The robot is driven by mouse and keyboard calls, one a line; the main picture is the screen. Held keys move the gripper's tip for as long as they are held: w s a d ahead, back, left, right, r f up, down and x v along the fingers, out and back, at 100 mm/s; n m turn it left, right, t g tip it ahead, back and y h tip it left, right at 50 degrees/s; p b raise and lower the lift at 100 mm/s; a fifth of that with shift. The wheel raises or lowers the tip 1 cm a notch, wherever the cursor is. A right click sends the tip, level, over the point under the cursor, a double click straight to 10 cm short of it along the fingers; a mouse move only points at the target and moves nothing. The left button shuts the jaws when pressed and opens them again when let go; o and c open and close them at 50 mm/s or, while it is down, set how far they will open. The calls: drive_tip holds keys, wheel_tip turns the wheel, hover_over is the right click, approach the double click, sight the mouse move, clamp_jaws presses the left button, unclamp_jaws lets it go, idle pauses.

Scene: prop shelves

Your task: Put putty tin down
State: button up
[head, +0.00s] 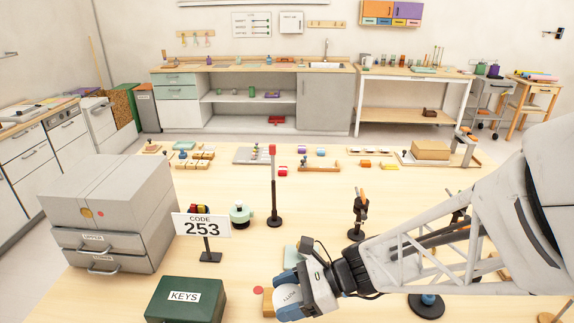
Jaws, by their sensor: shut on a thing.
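My arm reaches in from the right. The tin's underside is hidden, so I cannot tell whether it touches the table.
A green KEYS box (186,301), a CODE 253 sign (202,227) and a grey drawer unit (108,205) stand to the left. A red-topped post (273,190) and a dark stand (357,218) are beyond my gripper. The wooden table (320,205) has bare space between them.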

drive_tip(key=s+a+n+g+h, duration=0.1)
drive_tip(key=s+a+n+g, duration=0.3)
drive_tip(key=s, duration=0.3)
drive_tip(key=shift+a+g+h, duration=0.3)
drive_tip(key=shift+a+g, duration=0.1)
drive_tip(key=shift+a, duration=0.45)
drive_tip(key=shift+w, duration=0.1)
drive_tip(key=shift+f, duration=2.85)
drive_tip(key=shift+f, duration=2.05)
drive_tip(key=shift+f, duration=0.15)
drive_tip(key=o, duration=0.9)
drive_tip(key=shift+o, duration=0.2)
